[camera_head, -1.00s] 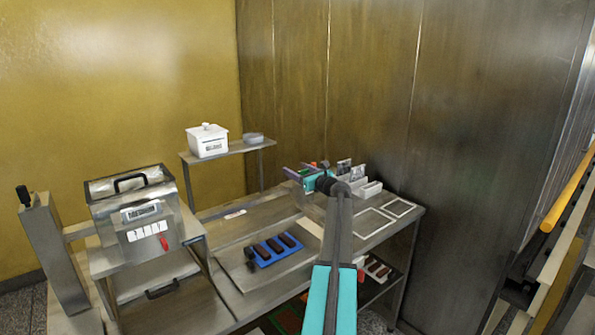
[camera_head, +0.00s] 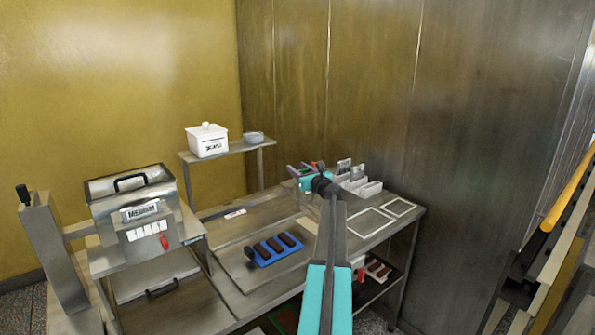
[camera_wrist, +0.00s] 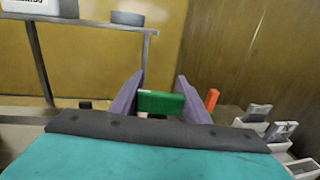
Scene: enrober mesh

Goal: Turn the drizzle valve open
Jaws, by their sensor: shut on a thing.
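My gripper (camera_wrist: 160,86) has its purple fingers on either side of a green block-like piece (camera_wrist: 160,103) in the wrist view. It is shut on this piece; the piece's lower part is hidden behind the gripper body. In the head view my gripper (camera_head: 300,170) is over the far right part of the bench, well away from the machine. A steel machine (camera_head: 130,215) at the left has a small red lever (camera_head: 165,242) on its front, pointing down. I cannot tell for sure whether this lever is the drizzle valve.
A blue mould (camera_head: 266,261) with dark bars lies on the steel bench. Small grey bins (camera_head: 368,188) stand right of my gripper, and an orange upright piece (camera_wrist: 212,99) is close by. A white lidded box (camera_head: 207,146) sits on a raised shelf behind. A dark metal wall bounds the right.

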